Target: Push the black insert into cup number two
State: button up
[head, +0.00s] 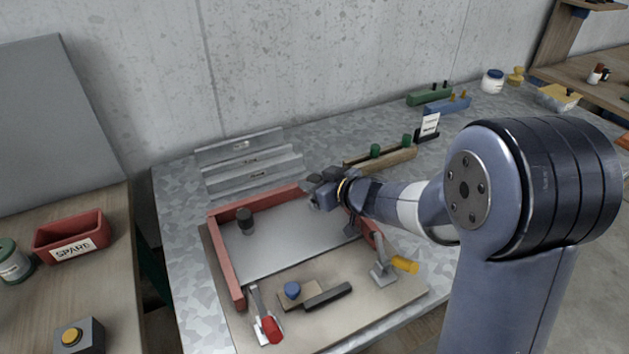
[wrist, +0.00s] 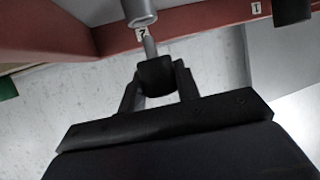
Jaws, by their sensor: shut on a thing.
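My gripper (head: 320,190) is over the red-walled tray's back right corner in the head view. In the wrist view my gripper (wrist: 158,82) is shut on the black insert (wrist: 155,73), a dark block between the two fingers. A thin grey pin runs from the insert towards a grey metal cylinder, seemingly cup number two (wrist: 140,12), beside a white tag reading 2. I cannot tell whether pin and cup touch. In the head view the insert and this cup are hidden by my gripper.
A dark cylinder (head: 245,220) stands in the tray's back left; a similar one shows near tag 1 (wrist: 255,8). The red tray wall (head: 225,262) encloses a grey plate. Red-handled (head: 271,329) and yellow-handled (head: 404,265) clamps stand in front. The plate's middle is clear.

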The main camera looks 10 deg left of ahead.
aim_at(314, 178)
jog(key=shift+f+b, duration=0.8)
jog(key=shift+f, duration=0.9)
dwell(0.4)
jog(key=o, duration=1.1)
jog(key=shift+c, duration=0.2)
jog(key=shift+r, duration=0.15)
notch_tip(314, 178, up, 10)
jog(key=p, duration=0.4)
notch_tip(314, 178, down, 10)
jog(key=b, duration=0.4)
jog(key=shift+r+p, duration=0.35)
jog(key=shift+r, duration=0.1)
jog(key=shift+f, duration=0.1)
